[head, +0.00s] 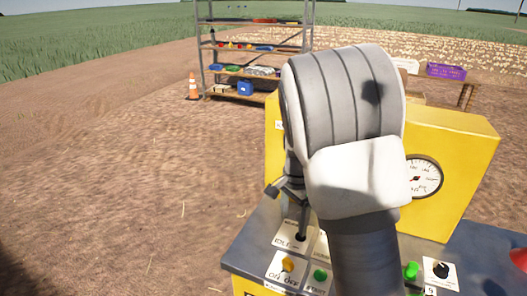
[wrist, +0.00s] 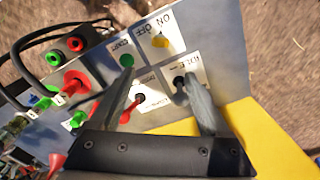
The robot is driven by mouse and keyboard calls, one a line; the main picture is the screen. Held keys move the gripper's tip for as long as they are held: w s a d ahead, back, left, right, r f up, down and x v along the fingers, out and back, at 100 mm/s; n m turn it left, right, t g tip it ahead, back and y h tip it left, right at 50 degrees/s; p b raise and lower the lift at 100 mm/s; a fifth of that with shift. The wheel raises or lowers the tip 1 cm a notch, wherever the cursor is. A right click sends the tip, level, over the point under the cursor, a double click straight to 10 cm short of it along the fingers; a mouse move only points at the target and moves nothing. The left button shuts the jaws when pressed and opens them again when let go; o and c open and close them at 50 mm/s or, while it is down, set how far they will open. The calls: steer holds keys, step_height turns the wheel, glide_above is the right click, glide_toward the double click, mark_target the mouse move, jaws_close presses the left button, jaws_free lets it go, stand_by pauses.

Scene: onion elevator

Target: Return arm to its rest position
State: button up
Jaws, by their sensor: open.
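My arm is raised in front of the yellow control box in the head view. My gripper (head: 286,208) is partly hidden behind my own arm, low over the left side of the panel. In the wrist view my gripper (wrist: 160,84) is open, with its two fingers apart. One finger lies close to the black lever (wrist: 180,88) on the IDLE plate; I cannot tell whether they touch. Nothing shows held between the fingers.
The grey panel (head: 247,258) carries a yellow ON/OFF switch (head: 287,264), green buttons (head: 320,275) and a black knob (head: 441,270). A yellow box (head: 462,150) with a gauge (head: 418,177) stands behind. A shelf rack (head: 250,72) and cone (head: 193,87) are farther off. Ground left is clear.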

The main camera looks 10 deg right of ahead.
steer(key=s+r+n+t, duration=0.2)
steer(key=s+r+n, duration=0.4)
steer(key=s, duration=0.5)
steer(key=s+r+n+t, duration=0.3)
steer(key=s+r+n, duration=0.3)
steer(key=s+r, duration=0.5)
steer(key=shift+s+t, duration=0.3)
steer(key=shift+s, duration=0.4)
